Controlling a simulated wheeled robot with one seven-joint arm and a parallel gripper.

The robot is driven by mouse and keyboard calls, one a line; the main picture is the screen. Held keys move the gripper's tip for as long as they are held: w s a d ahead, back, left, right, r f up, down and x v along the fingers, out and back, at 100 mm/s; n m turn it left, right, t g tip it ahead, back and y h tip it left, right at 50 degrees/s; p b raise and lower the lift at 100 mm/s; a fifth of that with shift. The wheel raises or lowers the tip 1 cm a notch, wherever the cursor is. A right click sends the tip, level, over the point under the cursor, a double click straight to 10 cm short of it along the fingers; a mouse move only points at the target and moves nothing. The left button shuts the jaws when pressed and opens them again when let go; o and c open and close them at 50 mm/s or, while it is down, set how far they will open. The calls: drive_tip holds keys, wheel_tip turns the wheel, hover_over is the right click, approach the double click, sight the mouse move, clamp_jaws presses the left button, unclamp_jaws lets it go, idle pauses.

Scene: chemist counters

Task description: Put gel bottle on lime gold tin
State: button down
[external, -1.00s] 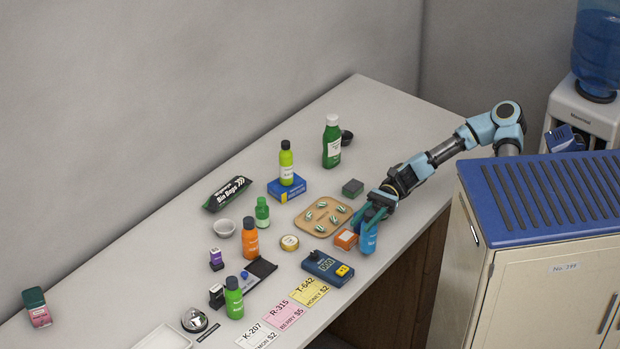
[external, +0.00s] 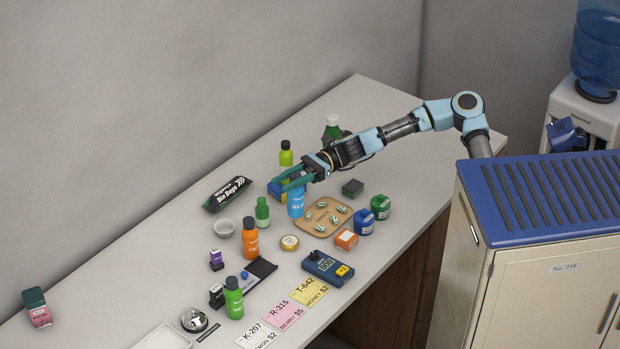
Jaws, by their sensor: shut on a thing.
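My gripper (external: 292,182) is shut on a blue bottle with a white label, which I take as the gel bottle (external: 296,204). The bottle hangs upright below the fingers, left of the wooden tray; its exact height above the counter is hard to tell. A small round gold tin (external: 289,242), which I take as the lime gold tin, lies flat on the counter, below the bottle in the picture and apart from it. Its top looks bare. The tin's lettering is too small to read.
A tray of striped pieces (external: 340,214) is right of the bottle. A green bottle (external: 262,212), an orange bottle (external: 250,238) and a blue box (external: 276,190) stand close by. An orange box (external: 346,239) and a dark blue device (external: 328,267) are near the tin.

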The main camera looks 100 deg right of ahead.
wheel_tip(320, 180, down, 10)
drive_tip(key=w+p, duration=0.2)
drive_tip(key=shift+d, duration=0.2)
idle(0.3)
drive_tip(key=c, duration=0.5)
unclamp_jaws()
drive_tip(key=shift+f, duration=0.15)
drive_tip(key=b+v, duration=0.3)
drive_tip(key=v, duration=0.9)
drive_tip(key=shift+s+a, duration=0.15)
